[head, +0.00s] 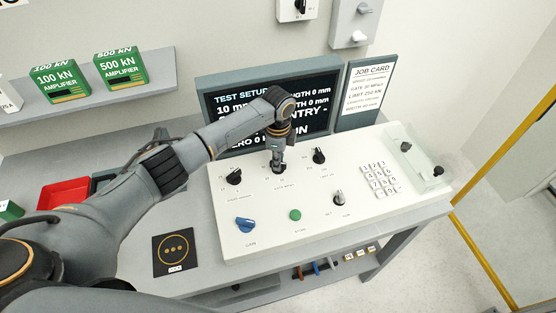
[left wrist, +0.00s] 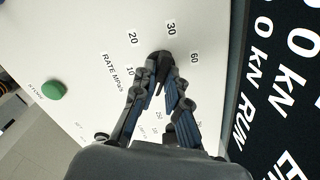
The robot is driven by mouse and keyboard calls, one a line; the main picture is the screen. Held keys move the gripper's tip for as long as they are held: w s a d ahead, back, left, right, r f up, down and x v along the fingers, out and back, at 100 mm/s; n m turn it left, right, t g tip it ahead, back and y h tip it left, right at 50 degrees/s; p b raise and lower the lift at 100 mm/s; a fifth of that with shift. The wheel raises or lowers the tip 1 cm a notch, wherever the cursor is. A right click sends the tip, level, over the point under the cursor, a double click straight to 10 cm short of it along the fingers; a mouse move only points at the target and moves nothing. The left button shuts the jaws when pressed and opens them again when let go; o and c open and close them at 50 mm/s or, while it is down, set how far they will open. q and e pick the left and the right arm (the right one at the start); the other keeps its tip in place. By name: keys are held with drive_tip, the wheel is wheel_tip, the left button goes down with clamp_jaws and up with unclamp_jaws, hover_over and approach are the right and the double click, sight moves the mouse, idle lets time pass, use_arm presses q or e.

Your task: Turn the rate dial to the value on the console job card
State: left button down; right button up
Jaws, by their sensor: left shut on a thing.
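The rate dial (left wrist: 160,57) is a black knob on the white console (head: 240,200). Marks 10, 20, 30 and 60 and the label RATE MPa/s stand around it in the left wrist view. My left gripper (head: 278,170) reaches down over the dial and mostly hides it in the head view. In the left wrist view the gripper's fingers (left wrist: 160,72) are closed on the dial from both sides. I cannot tell which mark the dial points at.
Other black knobs (head: 233,176) (head: 319,155) (head: 338,198), a blue knob (head: 245,225) and a green button (head: 295,215) sit around the dial. A keypad (head: 380,178) is at the right. The test screen (head: 318,98) rises behind the console, partly hidden by my arm.

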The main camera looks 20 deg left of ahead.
use_arm(q)
drive_tip(key=shift+r, duration=0.1)
drive_tip(key=c, duration=1.4)
unclamp_jaws()
drive_tip(key=shift+o, duration=0.2)
wheel_tip(320, 180, up, 12)
